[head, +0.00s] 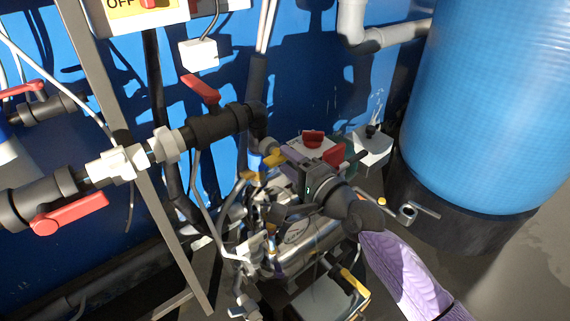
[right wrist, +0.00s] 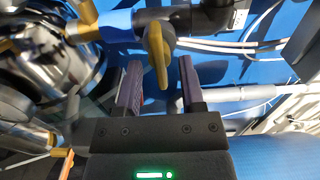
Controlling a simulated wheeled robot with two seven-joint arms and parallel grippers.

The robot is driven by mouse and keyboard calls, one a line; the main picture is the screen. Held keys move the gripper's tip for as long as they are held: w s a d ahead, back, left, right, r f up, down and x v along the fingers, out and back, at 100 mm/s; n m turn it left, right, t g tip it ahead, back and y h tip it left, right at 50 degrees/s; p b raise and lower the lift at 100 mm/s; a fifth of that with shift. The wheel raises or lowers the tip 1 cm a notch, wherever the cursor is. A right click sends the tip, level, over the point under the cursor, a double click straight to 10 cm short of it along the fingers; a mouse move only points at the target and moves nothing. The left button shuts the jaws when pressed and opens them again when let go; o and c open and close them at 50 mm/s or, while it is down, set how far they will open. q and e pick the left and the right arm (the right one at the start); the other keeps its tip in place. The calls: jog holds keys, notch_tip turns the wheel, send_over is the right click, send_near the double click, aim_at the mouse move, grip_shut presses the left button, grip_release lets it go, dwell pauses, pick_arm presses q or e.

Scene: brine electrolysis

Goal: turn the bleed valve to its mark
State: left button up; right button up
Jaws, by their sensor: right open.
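The bleed valve's yellow lever handle (right wrist: 157,52) shows in the right wrist view, on a dark fitting beside a blue pipe section. My right gripper (right wrist: 158,72) is open, with one finger on each side of the handle's lower end. I see gaps between the handle and both fingers. In the head view my right gripper (head: 288,160) reaches in from the lower right, by small yellow parts (head: 265,172) on the pipework. I cannot make out the valve's mark. My left gripper is not in view.
A blue tank (head: 490,100) stands at the right. Dark pipework with a red-handled valve (head: 201,89) and another red lever (head: 70,214) is at the left, with a slanted metal post (head: 160,205). Shiny metal vessels (right wrist: 45,50) and white hoses lie close around the gripper.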

jog(key=shift+w+a, duration=0.4)
jog(key=shift+w, duration=0.15)
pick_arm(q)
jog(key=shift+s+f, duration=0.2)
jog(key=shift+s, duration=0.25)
